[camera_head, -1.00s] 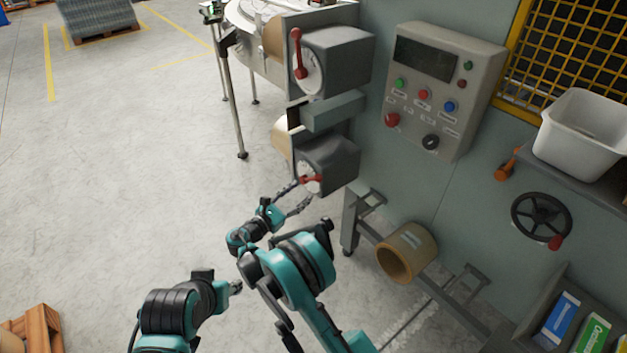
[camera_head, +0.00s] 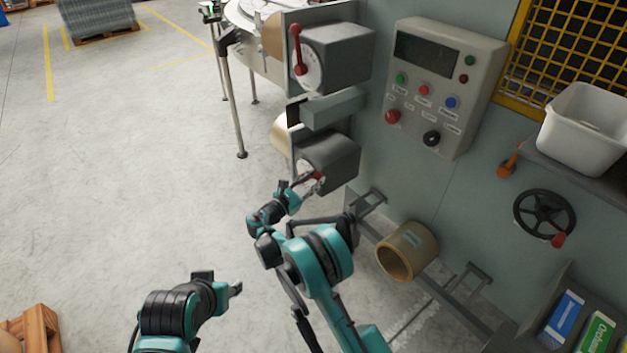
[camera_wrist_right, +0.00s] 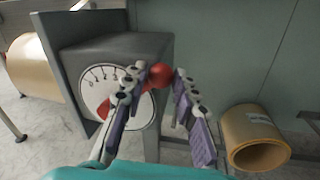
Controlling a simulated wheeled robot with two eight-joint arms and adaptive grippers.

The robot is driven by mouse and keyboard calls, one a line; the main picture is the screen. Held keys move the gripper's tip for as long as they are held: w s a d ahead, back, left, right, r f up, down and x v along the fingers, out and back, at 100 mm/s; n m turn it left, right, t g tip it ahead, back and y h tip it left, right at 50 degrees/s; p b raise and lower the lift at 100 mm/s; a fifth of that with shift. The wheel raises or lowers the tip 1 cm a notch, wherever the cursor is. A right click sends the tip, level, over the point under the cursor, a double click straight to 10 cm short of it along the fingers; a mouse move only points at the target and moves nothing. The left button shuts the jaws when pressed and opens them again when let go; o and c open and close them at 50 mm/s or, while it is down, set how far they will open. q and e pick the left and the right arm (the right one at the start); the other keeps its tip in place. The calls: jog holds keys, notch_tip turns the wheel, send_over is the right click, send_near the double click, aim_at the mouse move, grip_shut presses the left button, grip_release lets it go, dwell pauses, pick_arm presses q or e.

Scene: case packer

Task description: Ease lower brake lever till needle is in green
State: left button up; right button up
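The lower brake box (camera_head: 335,158) is a grey housing below the upper one, with a white dial on its face. In the right wrist view its dial (camera_wrist_right: 92,88) shows the numbers 0 to 3; its right part is behind a finger, and I cannot make out needle or green band. The lower brake lever's red knob (camera_wrist_right: 161,75) sits between the fingertips of my right gripper (camera_wrist_right: 160,78), close to the left finger, with a slight gap at the right one. My right gripper also shows at the lever in the head view (camera_head: 307,186). My left gripper (camera_head: 236,288) is away, low over the floor.
The upper brake box (camera_head: 340,58) has its own red lever (camera_head: 296,48), upright. A control panel (camera_head: 440,85), handwheel (camera_head: 543,215) and white bin (camera_head: 585,130) are to the right. A tan roll (camera_head: 407,250) lies below.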

grip_shut()
jog(key=w+r+n, duration=0.1)
jog(key=n, duration=0.1)
jog(key=w+a+r+n, duration=0.1)
jog(key=shift+w+a+r+n+g, duration=0.1)
jog(key=shift+a+r+n+g, duration=0.1)
jog(key=shift+a+n+g, duration=0.15)
jog(key=shift+d, duration=0.1)
jog(key=o, duration=1)
grip_release()
jog(key=v, duration=1.2)
jog(key=shift+r, duration=0.1)
